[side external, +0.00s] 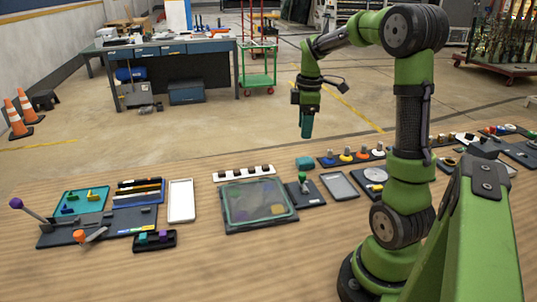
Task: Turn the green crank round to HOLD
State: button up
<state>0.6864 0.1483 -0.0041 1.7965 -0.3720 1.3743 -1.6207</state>
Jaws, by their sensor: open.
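A small upright piece with a green top (303,178) stands on a dark base plate (313,200) near the middle of the wooden table. It looks like the green crank, but it is too small to make out its arm direction. No HOLD marking is legible. My gripper (306,130) points down in the air, well above the table and, in the picture, above the green-topped piece. It is open and apart from everything. Its fingers are seen edge-on, with no object visible between them.
A dark-framed clear panel (258,203) lies left of the crank plate, and a grey tray (340,185) lies right. A white strip with dark knobs (243,173), a teal block (305,163) and a row of coloured buttons (346,156) lie behind.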

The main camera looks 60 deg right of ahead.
aim_at(302, 174)
jog(key=f+n, duration=0.1)
jog(key=f, duration=0.4)
jog(key=f+n, duration=0.2)
jog(key=f, duration=0.3)
jog(key=f+n, duration=0.2)
jog(key=f, duration=0.3)
jog(key=shift+d+f, duration=0.25)
jog(key=shift+f, duration=0.1)
grip_shut()
